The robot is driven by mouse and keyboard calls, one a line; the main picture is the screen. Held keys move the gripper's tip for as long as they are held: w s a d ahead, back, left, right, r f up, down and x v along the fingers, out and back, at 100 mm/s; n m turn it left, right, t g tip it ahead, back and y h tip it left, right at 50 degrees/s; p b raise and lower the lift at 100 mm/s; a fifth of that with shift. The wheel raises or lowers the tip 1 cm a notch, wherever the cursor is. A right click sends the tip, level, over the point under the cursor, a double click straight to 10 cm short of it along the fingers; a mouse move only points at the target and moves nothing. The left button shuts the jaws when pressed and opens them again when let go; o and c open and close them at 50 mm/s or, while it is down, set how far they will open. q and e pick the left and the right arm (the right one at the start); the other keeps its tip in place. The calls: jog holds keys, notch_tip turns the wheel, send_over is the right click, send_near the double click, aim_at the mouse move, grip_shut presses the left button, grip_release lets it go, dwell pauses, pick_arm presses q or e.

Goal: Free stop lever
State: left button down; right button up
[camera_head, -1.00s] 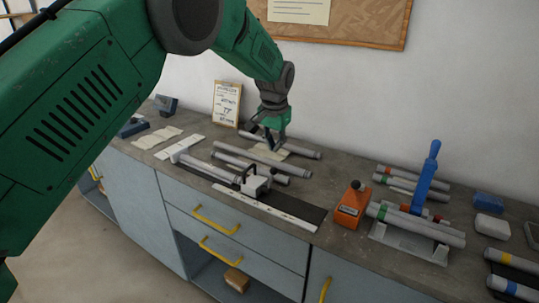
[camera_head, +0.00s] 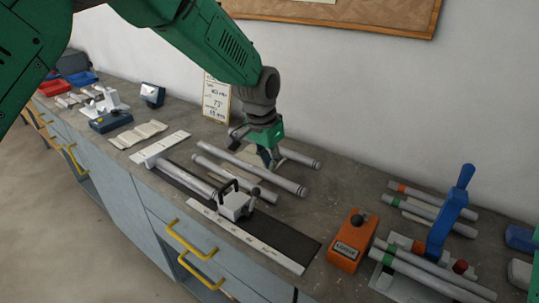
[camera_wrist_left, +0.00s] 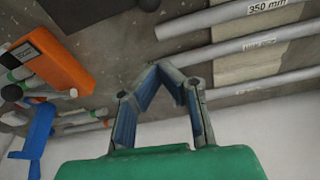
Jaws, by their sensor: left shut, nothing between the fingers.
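The white stop block (camera_head: 236,203) sits on the black rail (camera_head: 283,238) of the jig, at the end of a grey tube (camera_head: 190,182). It carries a black handle and a small dark-knobbed lever (camera_head: 254,193). My left gripper (camera_head: 270,163) is behind and to the right of the block, over the loose tubes, apart from the lever. It is shut and empty; its fingers also show in the left wrist view (camera_wrist_left: 165,75). The stop block cannot be made out in the wrist view. My right gripper is not in view.
Loose grey tubes (camera_head: 250,168) lie behind the rail; one is labelled 350 mm in the wrist view. An orange box (camera_head: 351,243) with a dark knob stands right of the rail. A blue upright lever (camera_head: 448,212) rises among more tubes. A clipboard (camera_head: 216,98) leans on the wall.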

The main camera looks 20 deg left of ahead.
aim_at(252, 202)
pick_arm(q)
jog(key=f, duration=0.2)
jog(key=w+f, duration=0.1)
jog(key=f, duration=0.3)
jog(key=shift+w+f+p, duration=0.25)
jog(key=shift+p, duration=0.1)
jog(key=shift+s+a+r+p, duration=0.15)
jog(key=shift+s+a+p, duration=0.05)
jog(key=shift+s, duration=0.4)
jog(key=shift+s+a+r+p, duration=0.1)
jog(key=shift+s+a+p, duration=0.15)
jog(key=shift+s, duration=0.35)
jog(key=shift+s+a+r+p, duration=0.15)
jog(key=shift+s+a+p, duration=0.05)
jog(key=shift+s, duration=0.4)
